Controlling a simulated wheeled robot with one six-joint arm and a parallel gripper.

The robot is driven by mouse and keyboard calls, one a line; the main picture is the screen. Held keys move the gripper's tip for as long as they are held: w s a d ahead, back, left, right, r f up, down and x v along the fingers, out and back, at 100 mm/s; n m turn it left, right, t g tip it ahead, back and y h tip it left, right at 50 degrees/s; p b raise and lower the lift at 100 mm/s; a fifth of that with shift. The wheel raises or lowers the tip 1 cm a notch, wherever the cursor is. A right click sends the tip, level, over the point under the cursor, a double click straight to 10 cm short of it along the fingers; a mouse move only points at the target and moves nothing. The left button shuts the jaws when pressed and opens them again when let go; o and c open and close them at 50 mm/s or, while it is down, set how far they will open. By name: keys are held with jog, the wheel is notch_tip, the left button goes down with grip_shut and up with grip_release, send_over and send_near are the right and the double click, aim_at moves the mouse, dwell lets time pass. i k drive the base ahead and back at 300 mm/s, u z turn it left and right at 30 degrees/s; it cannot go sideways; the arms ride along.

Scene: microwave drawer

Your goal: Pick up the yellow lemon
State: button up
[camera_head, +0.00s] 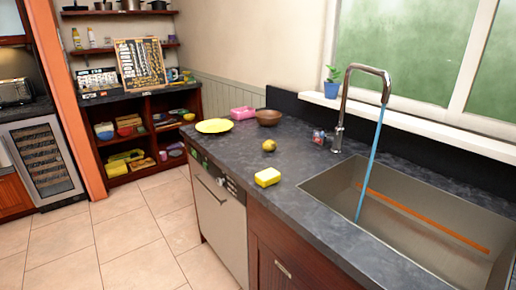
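The yellow lemon (269,145) lies on the dark stone counter (235,160), left of the sink. It is small, rounded and a dull yellow. Nothing touches it and nothing covers it. A brighter yellow sponge-like block (267,177) lies nearer the counter's front edge, just below the lemon in the picture. My gripper does not show in this view.
A yellow plate (214,126), a brown bowl (268,117) and a pink container (243,113) stand at the counter's far end. The sink (430,235) and tall faucet (342,110) are to the right. The tiled floor (120,240) at left is clear.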

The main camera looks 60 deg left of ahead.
aim_at(269, 146)
jog(key=u, duration=1.95)
